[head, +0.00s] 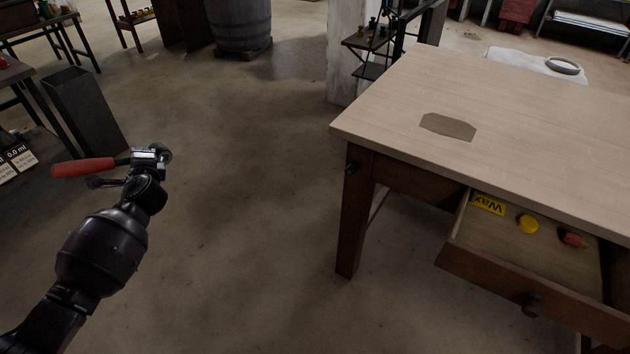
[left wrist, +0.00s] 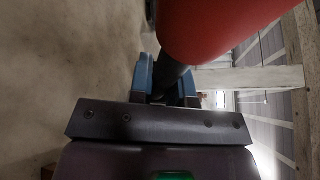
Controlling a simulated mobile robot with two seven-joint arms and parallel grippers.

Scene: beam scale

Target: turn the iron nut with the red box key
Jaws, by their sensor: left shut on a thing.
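The red box key (head: 83,167) has a red handle pointing left in the head view. My left gripper (head: 148,160) is shut on it and holds it in the air over open floor, left of the wooden table. In the left wrist view the red handle (left wrist: 215,25) fills the top, close to the camera, and its dark shaft runs down between the blue finger pads of the gripper (left wrist: 166,85). The working end of the key is hard to make out. I see no iron nut in either view. My right gripper is not in view.
A wooden table (head: 520,85) stands at the right. Its open drawer (head: 495,262) holds a yellow Wax box (head: 488,204), a yellow round item (head: 528,224) and a red item (head: 573,238). A dark bin (head: 88,112) stands left. A barrel (head: 240,25) is behind. The middle floor is clear.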

